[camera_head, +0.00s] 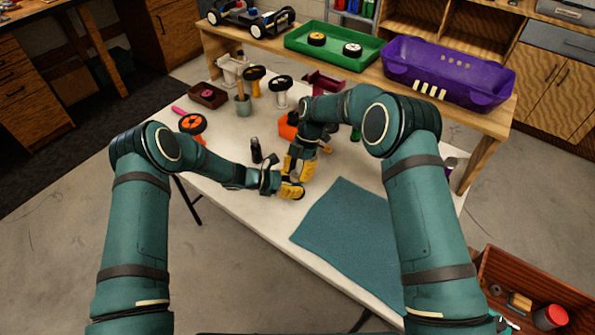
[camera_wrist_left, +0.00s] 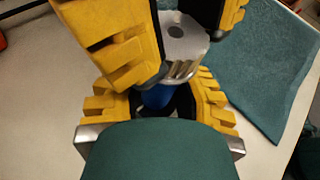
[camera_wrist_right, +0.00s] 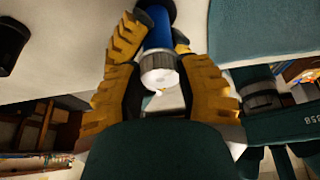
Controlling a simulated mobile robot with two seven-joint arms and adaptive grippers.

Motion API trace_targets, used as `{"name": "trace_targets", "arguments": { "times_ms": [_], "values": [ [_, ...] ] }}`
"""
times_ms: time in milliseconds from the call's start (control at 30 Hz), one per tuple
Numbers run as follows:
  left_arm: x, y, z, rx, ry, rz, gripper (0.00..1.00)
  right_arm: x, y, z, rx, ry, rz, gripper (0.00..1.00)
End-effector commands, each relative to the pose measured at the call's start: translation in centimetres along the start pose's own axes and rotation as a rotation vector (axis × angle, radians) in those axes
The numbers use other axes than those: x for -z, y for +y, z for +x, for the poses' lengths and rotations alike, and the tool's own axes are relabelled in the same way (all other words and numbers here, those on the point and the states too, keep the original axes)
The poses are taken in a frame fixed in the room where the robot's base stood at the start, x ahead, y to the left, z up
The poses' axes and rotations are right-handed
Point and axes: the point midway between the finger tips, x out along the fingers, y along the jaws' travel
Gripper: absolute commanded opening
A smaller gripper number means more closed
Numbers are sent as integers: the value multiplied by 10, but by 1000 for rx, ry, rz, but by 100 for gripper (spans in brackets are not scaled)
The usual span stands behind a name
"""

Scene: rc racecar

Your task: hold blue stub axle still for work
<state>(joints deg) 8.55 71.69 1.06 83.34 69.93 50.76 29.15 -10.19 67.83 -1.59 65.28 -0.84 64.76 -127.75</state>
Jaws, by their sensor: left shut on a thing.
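The blue stub axle shows as a blue cylinder (camera_wrist_right: 158,28) with a grey knurled end (camera_wrist_right: 160,70) in the right wrist view. My left gripper (camera_head: 292,190) is shut on the blue part, low over the table. Its yellow fingers stand on both sides of the blue part (camera_wrist_left: 156,97) in the left wrist view. My right gripper (camera_head: 299,170) is at the knurled end, with one finger on each side of it. Whether those fingers touch it is not clear. In the head view the grippers hide the axle.
A teal mat (camera_head: 345,240) lies right of the grippers. A black bottle (camera_head: 256,150) stands to their left, and an orange part (camera_head: 288,128) lies behind. Wheels and small parts stand farther back. A green tray (camera_head: 333,43) and purple shell (camera_head: 445,70) are on the back bench.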

Motion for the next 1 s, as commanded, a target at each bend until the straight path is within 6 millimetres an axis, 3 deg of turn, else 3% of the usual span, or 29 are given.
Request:
{"name": "trace_targets", "arguments": {
  "times_ms": [467,1000],
  "values": [
    [1,0,0,0,2,-1,0,-1,-1,0,-30,-1,72,0],
    [0,0,0,0,1,-1,0,0,-4,1,-206,-2,497,0]
  ]
}}
